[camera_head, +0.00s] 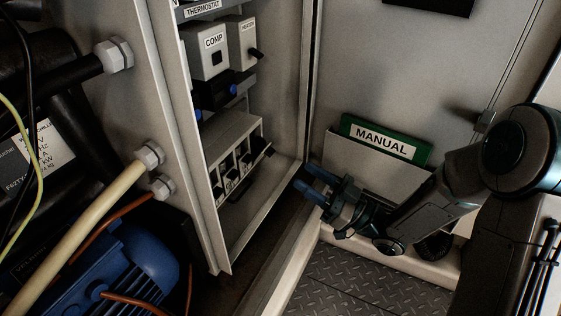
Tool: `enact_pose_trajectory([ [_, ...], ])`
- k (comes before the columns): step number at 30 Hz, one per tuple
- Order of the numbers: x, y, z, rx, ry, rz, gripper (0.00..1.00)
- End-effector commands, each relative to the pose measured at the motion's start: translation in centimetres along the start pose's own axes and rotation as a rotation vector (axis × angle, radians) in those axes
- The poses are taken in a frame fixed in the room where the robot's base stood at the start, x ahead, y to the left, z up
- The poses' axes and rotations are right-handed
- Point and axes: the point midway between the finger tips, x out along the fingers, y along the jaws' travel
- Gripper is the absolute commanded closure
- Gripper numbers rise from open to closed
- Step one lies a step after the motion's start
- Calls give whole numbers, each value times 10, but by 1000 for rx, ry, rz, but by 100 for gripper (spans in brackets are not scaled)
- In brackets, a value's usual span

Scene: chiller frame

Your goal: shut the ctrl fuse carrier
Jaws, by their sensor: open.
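A grey fuse block (232,155) sits low inside the open control cabinet, with several dark carriers and small labels too small to read. At its right end a dark carrier (260,152) sticks out toward the door side; I cannot read whether it is the ctrl one. My gripper (303,178) is open and empty, with its two blue-tipped fingers pointing left. It is at the right of the fuse block, apart from it in the picture, near the cabinet's right edge.
Above are the COMP unit (212,52), a heater unit (241,42) and the THERMOSTAT label (203,8). The cabinet's front edge (180,150) stands left of the fuses. On the door, a pocket (350,165) holds a green MANUAL (384,142) behind my arm.

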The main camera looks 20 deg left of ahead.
Motion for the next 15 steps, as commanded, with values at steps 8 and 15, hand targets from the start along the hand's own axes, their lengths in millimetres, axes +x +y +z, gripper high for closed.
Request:
enact_pose_trajectory([
  [8,55,-1,1,-2,1,-4,56],
  [15,78,0,1,-1,-1,1,56],
])
